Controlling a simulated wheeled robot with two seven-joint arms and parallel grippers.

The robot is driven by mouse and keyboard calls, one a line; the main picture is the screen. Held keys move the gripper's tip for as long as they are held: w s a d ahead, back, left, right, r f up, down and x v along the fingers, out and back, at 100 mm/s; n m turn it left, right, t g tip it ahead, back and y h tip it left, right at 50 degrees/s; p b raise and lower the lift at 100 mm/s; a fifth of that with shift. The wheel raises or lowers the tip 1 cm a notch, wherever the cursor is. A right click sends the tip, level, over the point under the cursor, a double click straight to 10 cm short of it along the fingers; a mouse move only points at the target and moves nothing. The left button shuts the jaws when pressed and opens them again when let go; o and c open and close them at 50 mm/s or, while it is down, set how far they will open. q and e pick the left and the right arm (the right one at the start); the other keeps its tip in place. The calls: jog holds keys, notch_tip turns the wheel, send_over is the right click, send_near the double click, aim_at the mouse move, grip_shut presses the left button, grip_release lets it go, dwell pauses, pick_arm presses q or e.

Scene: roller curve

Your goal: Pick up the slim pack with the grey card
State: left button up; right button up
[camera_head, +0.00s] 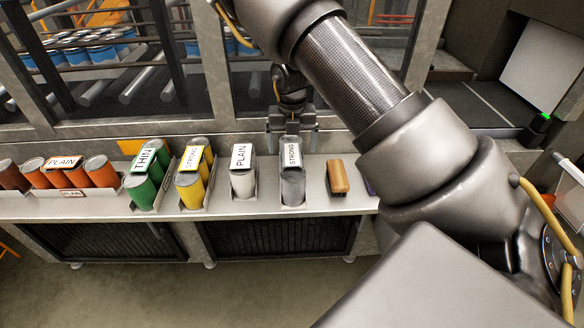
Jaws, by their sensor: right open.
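A slim pack with dark grey cans (292,187) stands in a holder on the counter; its top card reads STRONG. Left of it is a slim pale grey pack (243,182), its card reading PLAIN. I cannot tell for certain which of the two counts as having the grey card. My right gripper (292,141) is open and points down at the far end of the dark grey pack, its fingers to either side. I cannot tell whether they touch it. My left gripper is not in view.
A yellow pack (189,188), a green pack (143,190) and orange cans (101,171) stand further left on the counter (225,208). My right arm covers the counter's right end. Glazed panels stand behind.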

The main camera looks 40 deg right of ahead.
aim_at(292, 155)
notch_tip(292, 155, down, 4)
jog(key=shift+s+a+r+p, duration=0.1)
jog(key=shift+p, duration=0.5)
jog(key=shift+f, duration=0.35)
jog(key=shift+c, duration=1.3)
jog(key=c, duration=1.6)
jog(key=shift+r, duration=0.25)
